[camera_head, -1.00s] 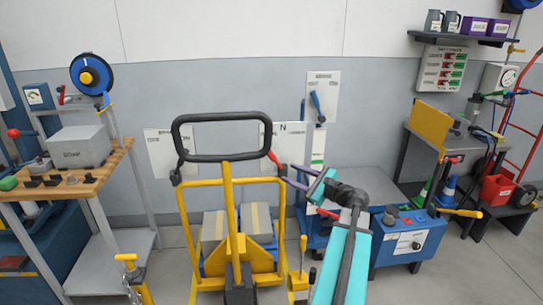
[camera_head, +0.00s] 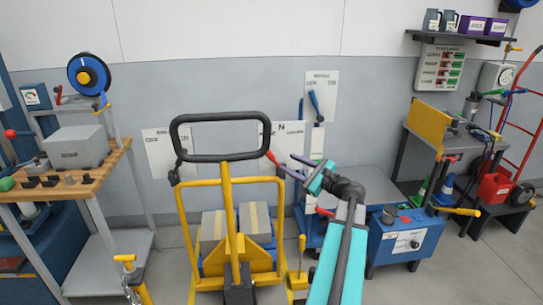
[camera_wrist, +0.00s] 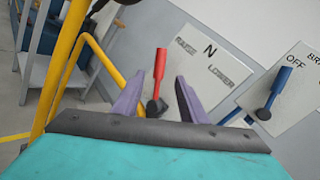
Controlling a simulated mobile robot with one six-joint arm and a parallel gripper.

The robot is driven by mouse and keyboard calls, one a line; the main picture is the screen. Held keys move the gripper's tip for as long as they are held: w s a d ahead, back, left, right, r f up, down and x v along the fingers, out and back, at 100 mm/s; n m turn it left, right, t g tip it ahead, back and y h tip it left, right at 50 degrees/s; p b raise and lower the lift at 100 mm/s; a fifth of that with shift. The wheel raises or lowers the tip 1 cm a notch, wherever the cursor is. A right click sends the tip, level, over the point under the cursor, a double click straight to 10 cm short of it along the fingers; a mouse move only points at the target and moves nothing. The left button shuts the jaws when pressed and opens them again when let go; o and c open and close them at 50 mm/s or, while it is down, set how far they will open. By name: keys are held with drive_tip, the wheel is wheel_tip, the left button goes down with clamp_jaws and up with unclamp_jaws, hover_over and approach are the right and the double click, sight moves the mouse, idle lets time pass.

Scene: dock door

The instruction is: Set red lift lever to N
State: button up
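In the head view my gripper (camera_head: 288,170) is just right of the lever.
The yellow truck frame (camera_head: 228,190) and black handle (camera_head: 220,119) stand left of my arm. A blue brake lever (camera_wrist: 273,94) on another white plate is to the right in the wrist view. A blue box (camera_head: 407,240) and a grey bench (camera_head: 372,182) are on the right.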

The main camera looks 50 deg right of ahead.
sight(270, 155)
drive_tip(key=w+p, duration=0.1)
drive_tip(key=w, duration=1)
drive_tip(key=shift+s, duration=0.1)
clamp_jaws()
drive_tip(key=shift+a, duration=0.15)
